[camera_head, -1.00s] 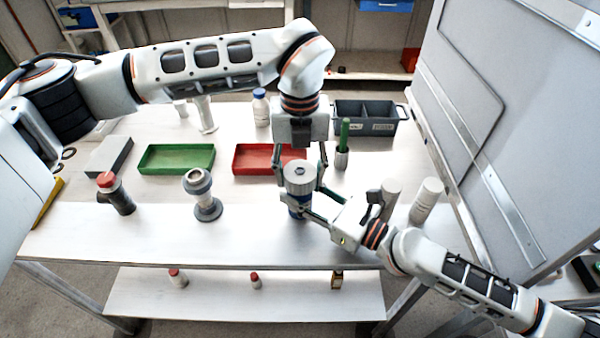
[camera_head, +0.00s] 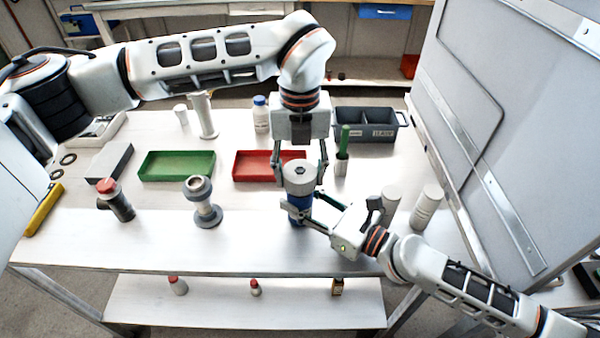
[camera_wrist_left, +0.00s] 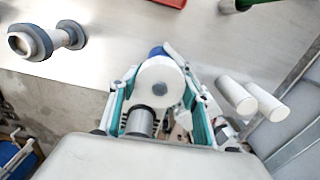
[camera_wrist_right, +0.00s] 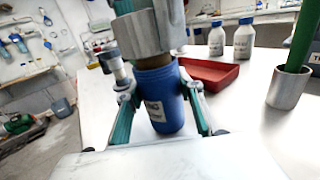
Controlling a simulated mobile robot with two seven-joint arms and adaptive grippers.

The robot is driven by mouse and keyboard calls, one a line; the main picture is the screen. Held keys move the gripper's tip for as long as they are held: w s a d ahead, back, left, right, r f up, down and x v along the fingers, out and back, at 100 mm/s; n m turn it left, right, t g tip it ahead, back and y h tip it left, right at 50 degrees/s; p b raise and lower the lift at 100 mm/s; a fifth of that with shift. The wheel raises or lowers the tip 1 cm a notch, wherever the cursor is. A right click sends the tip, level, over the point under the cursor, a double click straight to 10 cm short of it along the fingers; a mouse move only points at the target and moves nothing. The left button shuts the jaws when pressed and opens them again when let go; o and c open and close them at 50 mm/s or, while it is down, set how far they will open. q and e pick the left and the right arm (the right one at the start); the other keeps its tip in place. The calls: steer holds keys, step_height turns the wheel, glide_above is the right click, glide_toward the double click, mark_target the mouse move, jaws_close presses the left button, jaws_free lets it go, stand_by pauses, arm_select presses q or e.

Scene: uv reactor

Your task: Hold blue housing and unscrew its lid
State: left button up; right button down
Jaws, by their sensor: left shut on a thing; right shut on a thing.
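The blue housing (camera_head: 299,205) stands upright near the front of the table. Its round grey lid (camera_head: 300,172) has a dark hex recess on top. My left gripper (camera_head: 301,178) points down from above and is shut on the lid, which shows from above in the left wrist view (camera_wrist_left: 159,84). My right gripper (camera_head: 298,208) reaches in from the right and is shut on the blue housing, seen labelled in the right wrist view (camera_wrist_right: 160,100). There, a brownish band (camera_wrist_right: 153,61) shows between the lid (camera_wrist_right: 148,32) and the housing; I cannot tell whether they still touch.
Red (camera_head: 250,165) and green (camera_head: 176,166) trays lie behind. A metal cup with a green rod (camera_head: 343,150) and white cylinders (camera_head: 391,197) stand to the right. A grey flanged fitting (camera_head: 203,203) and a red-capped part (camera_head: 117,199) stand left. A grey panel (camera_head: 500,130) bounds the right.

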mark_target(300, 170)
arm_select(q)
steer(key=shift+r, duration=1.9)
arm_select(e)
steer(key=c, duration=1.3)
jaws_free()
steer(key=shift+o, duration=0.2)
steer(key=shift+d, duration=0.1)
steer(key=v, duration=1.2)
